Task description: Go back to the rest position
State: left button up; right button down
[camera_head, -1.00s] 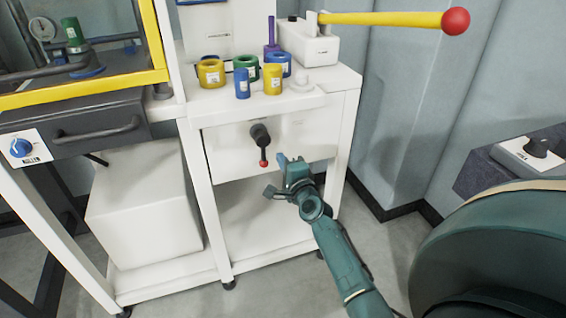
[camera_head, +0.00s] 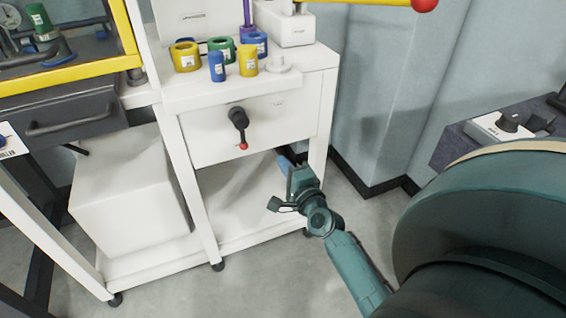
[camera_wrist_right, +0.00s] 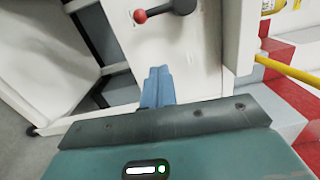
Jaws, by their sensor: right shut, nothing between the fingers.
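My right gripper (camera_head: 284,160) is in front of the white cabinet (camera_head: 322,110), below and to the right of the black handle (camera_head: 238,119) with a red ball tip. Its blue fingers (camera_wrist_right: 158,88) are together and empty in the right wrist view, pointing toward the cabinet front. The handle also shows at the top of that view (camera_wrist_right: 166,9), apart from the fingers. My left gripper is not in view.
Yellow (camera_head: 186,57), green (camera_head: 221,50) and blue rings and cylinders stand on the cabinet top. A yellow lever (camera_head: 370,3) reaches out above. A dark grey block with a knob box (camera_head: 503,125) is at the right. Floor is free before the cabinet.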

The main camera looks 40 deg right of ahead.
dwell(0.3)
